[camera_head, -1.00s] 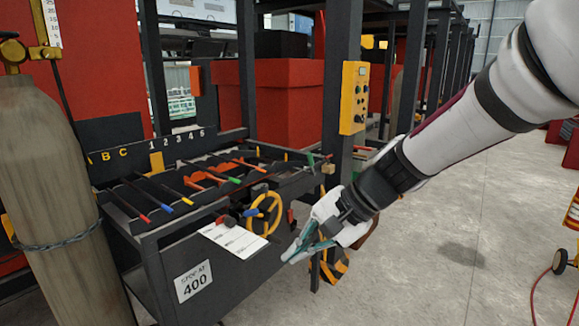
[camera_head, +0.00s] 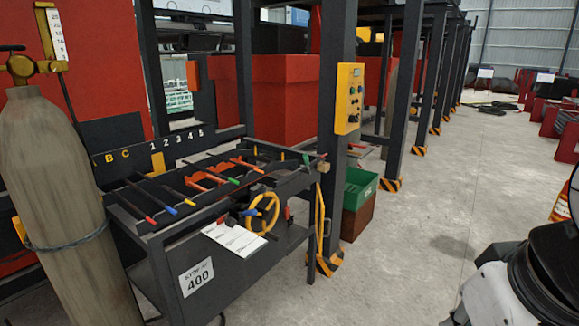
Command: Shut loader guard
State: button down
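The loader (camera_head: 165,238) is a dark steel bench at the left centre, with lettered and numbered edges and several colour-tipped rods lying across its top. I cannot clearly pick out the guard or tell whether it is shut. A yellow handwheel (camera_head: 263,213) is on the loader's front side, beside a white sheet (camera_head: 234,239). A small tan block (camera_head: 322,167) is at the loader's right end, by the dark post. My gripper is out of view; only part of my white and black arm shows at the lower right.
A grey gas cylinder (camera_head: 55,200) stands close at the left. A yellow control box (camera_head: 350,98) is on the dark post. A green and brown bin (camera_head: 358,203) stands behind the post. The concrete floor to the right is mostly clear.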

aim_at(323, 217)
jog(key=i+l+u, duration=0.2)
jog(key=l, duration=0.4)
jog(key=i+l+u, duration=0.15)
jog(key=l, duration=0.5)
jog(key=i+l+u, duration=0.2)
jog(key=l, duration=0.45)
jog(key=l+u, duration=0.2)
jog(key=l, duration=0.45)
jog(key=i+j+z, duration=0.1)
jog(key=i+j, duration=0.2)
jog(key=i, duration=0.15)
jog(key=i+j+z, duration=0.1)
jog(key=i+j, duration=0.25)
jog(key=i+l, duration=0.05)
jog(key=i, duration=0.05)
